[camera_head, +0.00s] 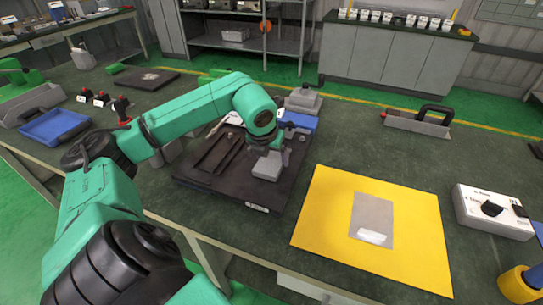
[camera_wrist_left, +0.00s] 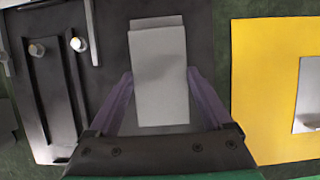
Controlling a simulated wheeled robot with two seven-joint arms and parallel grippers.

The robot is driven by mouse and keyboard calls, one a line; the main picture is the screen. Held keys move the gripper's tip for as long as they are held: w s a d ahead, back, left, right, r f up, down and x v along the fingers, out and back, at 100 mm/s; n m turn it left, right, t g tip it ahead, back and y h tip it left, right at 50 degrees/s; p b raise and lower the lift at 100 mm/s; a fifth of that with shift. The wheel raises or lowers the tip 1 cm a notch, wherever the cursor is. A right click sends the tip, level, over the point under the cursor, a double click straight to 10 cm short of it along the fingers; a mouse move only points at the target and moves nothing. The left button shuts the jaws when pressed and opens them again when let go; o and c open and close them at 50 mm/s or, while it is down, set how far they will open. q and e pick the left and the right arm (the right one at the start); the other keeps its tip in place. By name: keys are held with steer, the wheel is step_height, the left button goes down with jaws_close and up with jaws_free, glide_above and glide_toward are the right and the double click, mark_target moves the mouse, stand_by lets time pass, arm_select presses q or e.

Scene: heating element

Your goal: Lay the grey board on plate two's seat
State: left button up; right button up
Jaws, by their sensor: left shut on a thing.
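My left gripper (camera_head: 265,147) is over the right part of a black plate (camera_head: 190,176) on the table. It is shut on the grey board (camera_head: 267,167). In the left wrist view the grey board (camera_wrist_left: 160,85) lies between the two purple fingers, flat to the camera. A slightly offset grey edge shows behind its far end, and I cannot tell whether that is a seat or another piece. Whether the board touches the plate is unclear. The plate's front label (camera_head: 257,208) is too small to read. My right gripper is not in view.
A dark channelled fixture (camera_head: 217,152) with metal pegs is on the plate's left part. A yellow mat (camera_head: 325,220) with a grey rectangle (camera_head: 372,215) lies to the right. A white control box (camera_head: 492,212) stands farther right. A grey block (camera_head: 303,101) and blue tray (camera_head: 302,121) are behind.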

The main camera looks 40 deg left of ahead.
arm_select(q)
steer(key=o, duration=1.1)
steer(key=shift+w, duration=0.1)
steer(key=shift+o, duration=0.2)
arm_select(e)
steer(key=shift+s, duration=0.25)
arm_select(q)
steer(key=shift+r, duration=0.35)
steer(key=v, duration=1.1)
steer(key=shift+r, duration=0.2)
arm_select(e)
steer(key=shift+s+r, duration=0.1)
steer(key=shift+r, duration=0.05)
arm_select(q)
steer(key=shift+d, duration=0.15)
